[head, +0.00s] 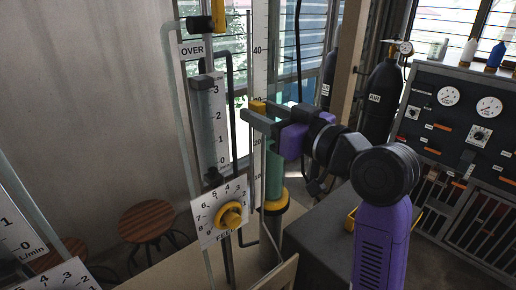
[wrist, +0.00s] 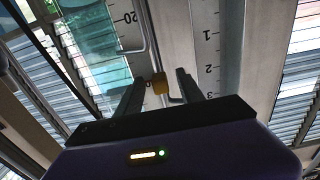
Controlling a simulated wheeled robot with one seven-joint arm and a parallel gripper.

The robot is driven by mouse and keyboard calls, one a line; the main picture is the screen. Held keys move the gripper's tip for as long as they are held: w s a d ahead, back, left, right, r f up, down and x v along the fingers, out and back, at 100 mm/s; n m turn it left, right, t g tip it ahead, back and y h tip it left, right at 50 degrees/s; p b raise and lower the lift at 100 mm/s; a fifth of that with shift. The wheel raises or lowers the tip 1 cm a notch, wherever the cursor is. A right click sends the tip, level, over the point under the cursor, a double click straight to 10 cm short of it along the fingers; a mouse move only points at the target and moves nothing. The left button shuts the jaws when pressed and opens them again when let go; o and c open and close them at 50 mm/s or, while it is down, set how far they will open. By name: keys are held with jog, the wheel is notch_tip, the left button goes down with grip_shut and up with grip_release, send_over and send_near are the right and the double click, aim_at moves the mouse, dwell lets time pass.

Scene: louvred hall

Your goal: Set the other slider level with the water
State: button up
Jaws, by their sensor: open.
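A yellow slider (head: 258,106) sits on the tall numbered scale (head: 261,45), below the 40 mark. My gripper (head: 256,118) is open at this slider; in the wrist view the yellow slider (wrist: 160,84) shows between the two fingers, and I cannot tell whether they touch it. Green water (head: 274,172) stands in the clear upright tube just behind my gripper; its surface is hard to make out here. The water also shows as a teal block in the wrist view (wrist: 98,50). A grey piece (head: 204,80) sits at the top of the shorter 0-to-3 scale (head: 218,118).
A dial plate with a yellow knob (head: 232,215) stands below the scales. A black-and-yellow fitting (head: 208,23) is above, by the OVER label. Thin pipes run close beside the scales. A gauge panel (head: 465,120) is at the right, and wooden stools (head: 146,220) are at the left.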

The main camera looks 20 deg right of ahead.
jog(key=v, duration=0.6)
jog(key=shift+s+p, duration=0.4)
jog(key=shift+p, duration=0.05)
jog(key=shift+s+d, duration=0.1)
jog(key=shift+d, duration=0.05)
